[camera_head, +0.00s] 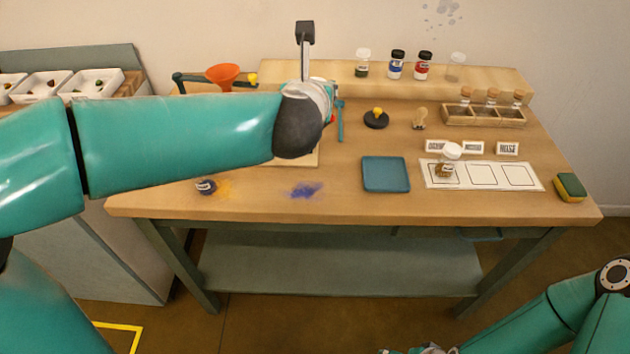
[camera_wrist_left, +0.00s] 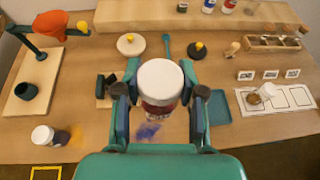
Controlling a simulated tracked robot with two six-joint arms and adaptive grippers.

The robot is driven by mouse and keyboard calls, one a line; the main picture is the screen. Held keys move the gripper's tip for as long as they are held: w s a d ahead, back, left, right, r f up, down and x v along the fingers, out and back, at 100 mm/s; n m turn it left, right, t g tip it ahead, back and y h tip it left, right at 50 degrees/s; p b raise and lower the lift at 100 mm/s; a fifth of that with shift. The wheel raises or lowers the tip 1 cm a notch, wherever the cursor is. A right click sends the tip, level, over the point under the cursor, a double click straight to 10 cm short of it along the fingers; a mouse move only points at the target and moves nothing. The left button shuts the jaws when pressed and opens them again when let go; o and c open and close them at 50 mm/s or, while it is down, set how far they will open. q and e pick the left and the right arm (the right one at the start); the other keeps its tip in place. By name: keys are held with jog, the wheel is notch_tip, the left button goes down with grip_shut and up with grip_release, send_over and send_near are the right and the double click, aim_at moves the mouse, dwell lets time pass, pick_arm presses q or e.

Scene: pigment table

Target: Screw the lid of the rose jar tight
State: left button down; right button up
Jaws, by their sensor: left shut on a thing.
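In the left wrist view, a jar with dark red contents (camera_wrist_left: 160,108) and a wide white lid (camera_wrist_left: 160,76) sits between the fingers of my left gripper (camera_wrist_left: 160,100), which is shut on it. The lid is on the jar's top; I cannot tell how tight it is. In the head view my left wrist hides most of the gripper and jar, above the table's left-middle part. The card reading ROSE (camera_head: 507,148) stands behind the right end of a white mat (camera_head: 482,186).
A blue tray (camera_head: 386,174), a sponge (camera_head: 570,187) and a vial rack (camera_head: 482,117) are nearby. A dark jar (camera_head: 206,187) and blue powder (camera_head: 305,189) lie near the front edge.

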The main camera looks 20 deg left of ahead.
pick_arm(q)
notch_tip(320, 180, down, 15)
jog(key=b, duration=0.3)
jog(key=shift+f+b, duration=0.15)
jog(key=shift+b, duration=0.2)
jog(key=shift+f+b, duration=0.35)
jog(key=shift+f, duration=1.8)
jog(key=shift+f, duration=0.1)
jog(key=c, duration=0.7)
grip_release()
